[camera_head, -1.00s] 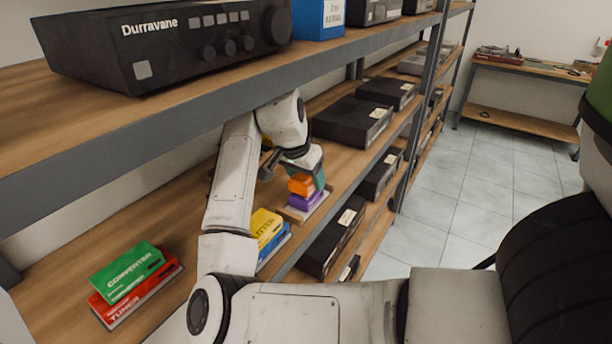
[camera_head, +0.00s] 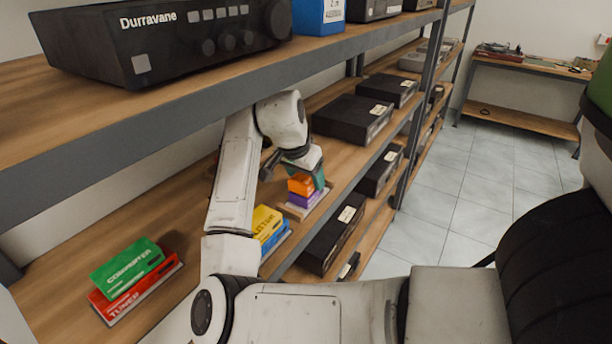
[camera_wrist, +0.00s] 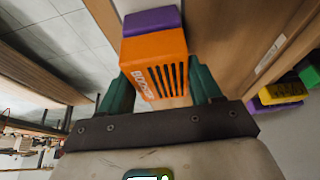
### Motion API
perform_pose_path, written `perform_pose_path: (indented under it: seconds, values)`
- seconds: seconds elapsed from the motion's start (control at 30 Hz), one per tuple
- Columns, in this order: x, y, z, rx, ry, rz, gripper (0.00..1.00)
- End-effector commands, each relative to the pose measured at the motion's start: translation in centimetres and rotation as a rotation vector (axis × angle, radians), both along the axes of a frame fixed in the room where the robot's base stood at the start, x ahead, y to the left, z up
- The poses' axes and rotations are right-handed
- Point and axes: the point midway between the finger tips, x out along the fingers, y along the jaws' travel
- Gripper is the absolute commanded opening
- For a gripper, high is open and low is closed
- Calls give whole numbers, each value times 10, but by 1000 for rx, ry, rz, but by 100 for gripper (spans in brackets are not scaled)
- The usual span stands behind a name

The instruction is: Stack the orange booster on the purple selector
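The orange booster (camera_head: 301,185) is a small box lying on top of the purple selector (camera_head: 303,199), on the middle shelf. In the wrist view the orange booster (camera_wrist: 156,62) shows its printed, black-striped side, and the purple selector (camera_wrist: 152,21) shows just beyond it. My gripper (camera_wrist: 163,85) has its green fingers on either side of the orange booster, with narrow gaps beside the box, so it looks open. In the head view my gripper (camera_head: 317,174) is just above and behind the stack, and its far finger is hidden.
A yellow box on a blue one (camera_head: 268,240) stands to the left of the stack. A green box (camera_head: 126,266) rests on a red one (camera_head: 136,294) farther left. The upper shelf (camera_head: 230,72) hangs over my arm. Black units (camera_head: 352,119) sit behind and to the right.

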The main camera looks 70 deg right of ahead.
Motion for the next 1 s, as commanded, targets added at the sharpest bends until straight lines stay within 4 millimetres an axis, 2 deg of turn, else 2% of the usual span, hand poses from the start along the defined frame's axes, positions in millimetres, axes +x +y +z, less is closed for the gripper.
perform_pose_path:
  seconds: [0.03, 0.3, 0.57, 0.77, 0.9, 1.0]
  values:
    - [0, 0, 0, 0, 0, 0, 68]
    - [0, 0, 0, 0, 0, 0, 93]
    - [0, 0, 1, 0, 0, 0, 93]
    - [2, 8, 20, -2, -3, -1, 93]
    - [5, 18, 47, -3, -4, 0, 93]
    - [11, 42, 44, -2, 1, 4, 93]
